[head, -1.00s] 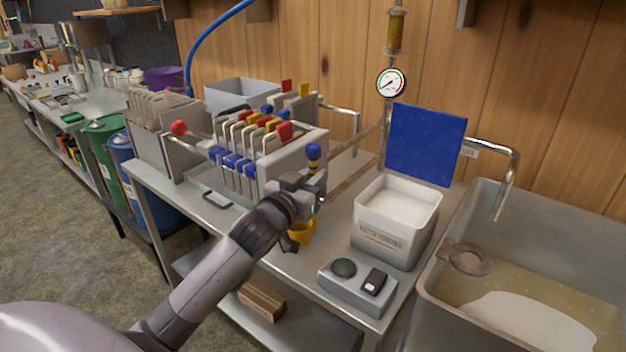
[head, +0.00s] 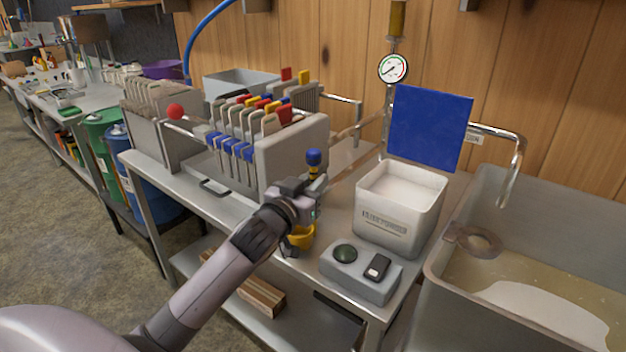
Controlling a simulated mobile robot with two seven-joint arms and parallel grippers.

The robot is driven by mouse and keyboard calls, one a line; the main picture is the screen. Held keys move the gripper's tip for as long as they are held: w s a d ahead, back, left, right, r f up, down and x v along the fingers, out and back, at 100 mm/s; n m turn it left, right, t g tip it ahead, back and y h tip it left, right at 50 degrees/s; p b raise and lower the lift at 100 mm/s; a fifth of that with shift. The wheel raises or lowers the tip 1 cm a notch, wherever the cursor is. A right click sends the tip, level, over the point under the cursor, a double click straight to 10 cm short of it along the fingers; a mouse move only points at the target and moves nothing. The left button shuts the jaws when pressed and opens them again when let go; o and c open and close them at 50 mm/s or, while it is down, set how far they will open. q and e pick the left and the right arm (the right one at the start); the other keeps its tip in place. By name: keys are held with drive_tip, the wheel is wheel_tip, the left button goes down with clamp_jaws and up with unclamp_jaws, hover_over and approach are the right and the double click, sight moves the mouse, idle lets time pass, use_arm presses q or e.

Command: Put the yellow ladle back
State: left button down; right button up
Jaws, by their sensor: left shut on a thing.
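The yellow ladle has a yellow bowl (head: 301,238) below my left gripper and a blue-topped end (head: 314,158) with a yellow band above it. My left gripper (head: 312,200) is shut on the ladle's handle, which is mostly hidden by the fingers. The ladle is held roughly upright at the front of the steel bench, right of the plate rack. I cannot tell whether the bowl touches the bench. My right gripper is not in view.
A grey rack (head: 292,155) with coloured-tab plates stands left of the ladle. A white powder bin (head: 385,228) with a raised blue lid (head: 428,128) is to the right. A grey control box (head: 358,284) sits in front of it. A steel basin (head: 450,310) is at far right.

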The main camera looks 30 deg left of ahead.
use_arm(q)
drive_tip(key=shift+f, duration=0.1)
drive_tip(key=shift+f, duration=0.35)
drive_tip(key=shift+c, duration=1.4)
unclamp_jaws()
drive_tip(key=shift+s, duration=0.15)
drive_tip(key=s+p, duration=0.2)
drive_tip(key=s, duration=0.5)
drive_tip(key=shift+s+d+p, duration=0.25)
drive_tip(key=shift+s+p, duration=0.15)
